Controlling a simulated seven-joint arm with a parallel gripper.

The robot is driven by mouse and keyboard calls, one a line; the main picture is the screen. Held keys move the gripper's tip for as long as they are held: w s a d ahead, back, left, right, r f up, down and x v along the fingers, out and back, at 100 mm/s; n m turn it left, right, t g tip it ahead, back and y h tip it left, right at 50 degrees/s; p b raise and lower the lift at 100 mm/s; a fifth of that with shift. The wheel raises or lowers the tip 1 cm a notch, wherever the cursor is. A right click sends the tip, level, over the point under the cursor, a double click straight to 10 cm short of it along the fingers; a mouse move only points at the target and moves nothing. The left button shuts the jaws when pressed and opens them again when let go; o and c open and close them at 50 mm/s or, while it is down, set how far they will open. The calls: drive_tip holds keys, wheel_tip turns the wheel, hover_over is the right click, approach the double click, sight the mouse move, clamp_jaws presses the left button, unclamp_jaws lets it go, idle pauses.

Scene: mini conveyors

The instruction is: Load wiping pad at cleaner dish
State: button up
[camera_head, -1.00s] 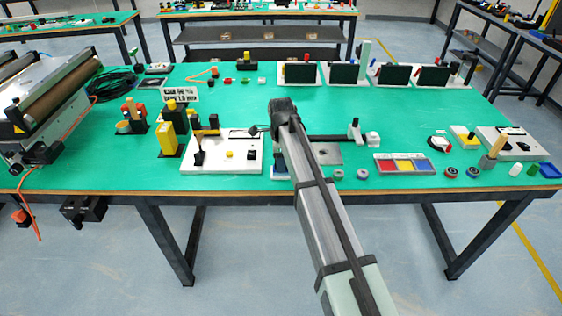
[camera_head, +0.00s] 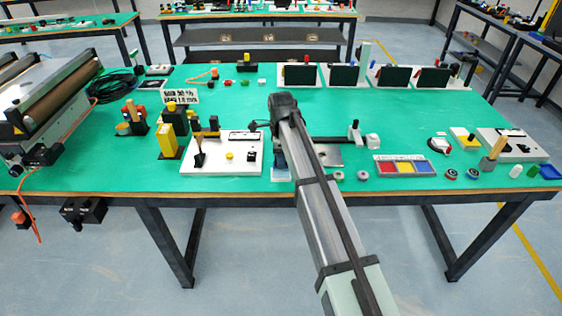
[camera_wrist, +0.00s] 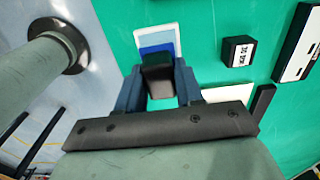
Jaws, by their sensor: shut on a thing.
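In the wrist view my gripper (camera_wrist: 158,70) is shut on a dark block, which I take to be the wiping pad (camera_wrist: 156,76). A white-rimmed dish with a blue inside, which seems to be the cleaner dish (camera_wrist: 171,31), lies just beyond the fingertips. The dark block overlaps its near part, so I cannot tell whether they touch. In the head view my arm hides the fingers and the pad. A bluish piece of what seems to be the same dish (camera_head: 278,170) shows beside the arm near the table's front edge.
A white board (camera_head: 225,166) with a yellow button lies left of the dish. A grey metal plate (camera_head: 330,158) and a tray of coloured sections (camera_head: 402,166) lie to the right. A small black labelled block (camera_wrist: 238,51) stands nearby. The green table's middle is clear.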

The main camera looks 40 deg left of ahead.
drive_tip(key=shift+r, duration=2.2)
